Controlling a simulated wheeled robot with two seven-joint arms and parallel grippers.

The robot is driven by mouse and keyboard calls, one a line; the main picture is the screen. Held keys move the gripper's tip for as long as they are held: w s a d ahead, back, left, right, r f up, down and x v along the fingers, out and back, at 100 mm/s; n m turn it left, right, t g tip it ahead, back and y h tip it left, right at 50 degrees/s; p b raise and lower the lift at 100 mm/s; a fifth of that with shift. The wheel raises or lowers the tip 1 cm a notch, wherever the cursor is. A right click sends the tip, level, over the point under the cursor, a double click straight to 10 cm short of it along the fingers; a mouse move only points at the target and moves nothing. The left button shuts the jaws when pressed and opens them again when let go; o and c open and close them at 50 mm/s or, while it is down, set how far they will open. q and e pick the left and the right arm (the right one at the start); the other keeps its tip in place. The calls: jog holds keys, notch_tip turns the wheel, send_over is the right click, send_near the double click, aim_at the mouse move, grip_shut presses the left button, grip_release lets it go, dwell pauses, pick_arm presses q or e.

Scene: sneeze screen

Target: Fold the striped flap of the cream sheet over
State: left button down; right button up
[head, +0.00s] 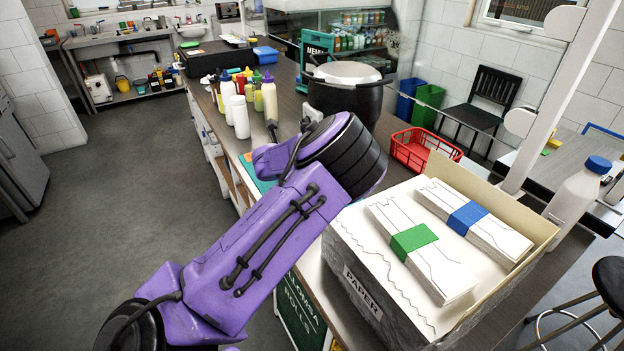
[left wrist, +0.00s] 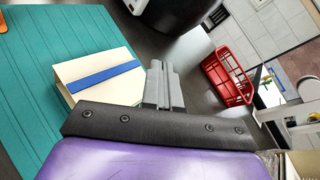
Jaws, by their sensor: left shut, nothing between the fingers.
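The cream sheet (left wrist: 107,83) lies on a teal ribbed mat (left wrist: 50,45) in the left wrist view. A blue stripe (left wrist: 105,74) crosses its upper face. A slanted edge shows at the sheet's left side; I cannot tell how far the striped flap lies from the layer below. My left gripper (left wrist: 160,72) is shut and empty, its fingertips just right of the sheet in the picture. I cannot tell whether they touch it. The near part of the sheet is hidden behind the gripper body. In the head view my purple arm hides the sheet. My right gripper is not in view.
A paper box (head: 367,297) with banded white stacks stands right of my arm. A black pot (head: 345,100), a red basket (head: 410,150) and several bottles (head: 240,115) stand farther back. A white bottle (head: 577,195) stands at the right.

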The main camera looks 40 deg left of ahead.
pick_arm(q)
notch_tip(320, 180, up, 7)
jog(key=p, duration=0.4)
jog(key=shift+f, duration=0.1)
dwell(0.7)
